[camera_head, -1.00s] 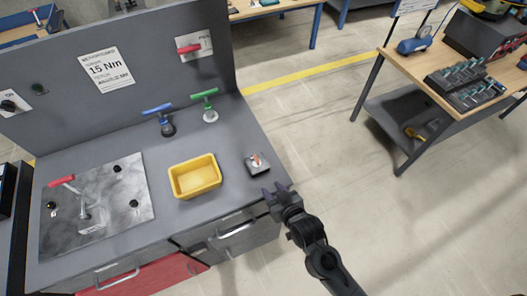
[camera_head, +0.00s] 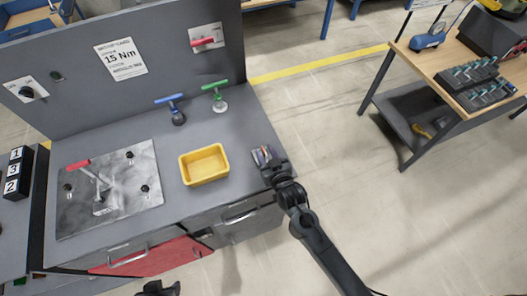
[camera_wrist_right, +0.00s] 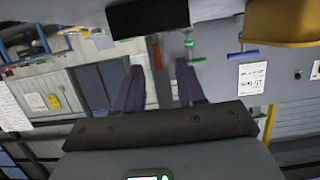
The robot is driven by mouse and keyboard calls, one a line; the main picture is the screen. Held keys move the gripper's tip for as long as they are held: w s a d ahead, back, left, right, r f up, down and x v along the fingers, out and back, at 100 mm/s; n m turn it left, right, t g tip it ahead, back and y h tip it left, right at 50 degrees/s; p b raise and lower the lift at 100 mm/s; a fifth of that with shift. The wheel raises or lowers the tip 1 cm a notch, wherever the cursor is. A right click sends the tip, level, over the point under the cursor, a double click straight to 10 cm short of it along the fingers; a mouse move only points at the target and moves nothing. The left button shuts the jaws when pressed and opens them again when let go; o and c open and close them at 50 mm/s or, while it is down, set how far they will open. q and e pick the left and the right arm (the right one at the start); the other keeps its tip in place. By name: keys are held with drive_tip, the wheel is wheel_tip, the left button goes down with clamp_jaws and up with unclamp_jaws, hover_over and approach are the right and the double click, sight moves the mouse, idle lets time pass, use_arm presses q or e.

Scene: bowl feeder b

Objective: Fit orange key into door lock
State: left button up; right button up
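The orange key (camera_head: 265,155) stands on a small dark block at the right edge of the grey bench, mostly hidden by my right gripper (camera_head: 266,158). In the right wrist view the key (camera_wrist_right: 157,55) shows as an upright orange strip between the two spread fingers of that gripper (camera_wrist_right: 160,85). The fingers are apart, with gaps to the key on both sides. A red door (camera_head: 150,260) with a bar handle is in the bench front; I cannot make out its lock clearly. A dark part at the bottom edge looks like my left gripper (camera_head: 158,289); its fingers are unclear.
A yellow bin (camera_head: 205,180) stands left of the key. Blue (camera_head: 170,99) and green (camera_head: 215,85) T-handles stand behind it. A metal plate (camera_head: 130,205) with a red-handled lever is at left. Open floor lies right of the bench.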

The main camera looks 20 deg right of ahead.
sight(264, 151)
drive_tip(key=shift+x, duration=1.75)
drive_tip(key=shift+c, duration=0.3)
clamp_jaws()
